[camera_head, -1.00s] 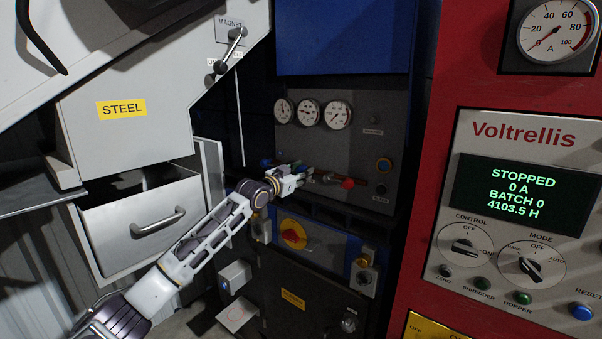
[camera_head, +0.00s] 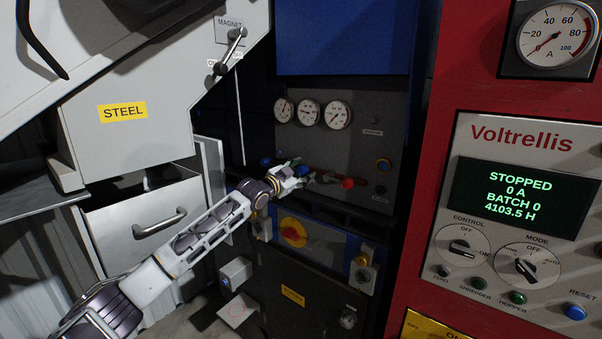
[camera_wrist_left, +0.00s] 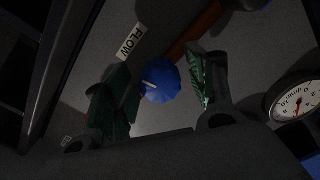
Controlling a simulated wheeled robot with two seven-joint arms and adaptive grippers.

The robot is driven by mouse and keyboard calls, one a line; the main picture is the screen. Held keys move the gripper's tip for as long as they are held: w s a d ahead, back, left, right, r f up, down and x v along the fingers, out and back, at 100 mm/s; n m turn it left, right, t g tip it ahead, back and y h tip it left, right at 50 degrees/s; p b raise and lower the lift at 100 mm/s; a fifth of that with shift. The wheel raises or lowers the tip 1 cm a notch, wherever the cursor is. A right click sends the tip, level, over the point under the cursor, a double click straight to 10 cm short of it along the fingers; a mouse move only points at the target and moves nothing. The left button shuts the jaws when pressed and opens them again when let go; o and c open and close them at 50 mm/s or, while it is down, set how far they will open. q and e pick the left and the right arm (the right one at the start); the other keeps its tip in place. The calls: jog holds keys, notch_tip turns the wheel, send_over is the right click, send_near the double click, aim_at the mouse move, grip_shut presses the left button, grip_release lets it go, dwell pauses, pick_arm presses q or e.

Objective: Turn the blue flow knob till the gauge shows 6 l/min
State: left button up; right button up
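The blue flow knob (camera_wrist_left: 161,82) shows in the left wrist view, with a pale mark on its face and a FLOW label (camera_wrist_left: 130,45) beside it. My left gripper (camera_wrist_left: 165,88) has its two dark green fingers spread on either side of the knob, with a visible gap at the right finger. Whether the left finger touches it I cannot tell. In the head view, my left gripper (camera_head: 303,173) is at the valve panel and largely hides the knob. Three round gauges (camera_head: 308,112) sit above; one gauge (camera_wrist_left: 296,98) shows in the wrist view, its reading too small to tell. My right gripper is out of view.
A red knob (camera_head: 347,183) sits just right of my gripper on the reddish pipe. Another blue part (camera_head: 266,161) is to its left. A red-and-yellow switch (camera_head: 293,232) is below. The red Voltrellis cabinet (camera_head: 408,265) stands on the right, a steel drawer (camera_head: 145,225) on the left.

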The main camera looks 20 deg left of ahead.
pick_arm(q)
jog(key=shift+s, duration=0.1)
dwell(0.3)
jog(key=v, duration=1.1)
jog(key=shift+s, duration=0.4)
jog(key=shift+a, duration=0.15)
dwell(0.5)
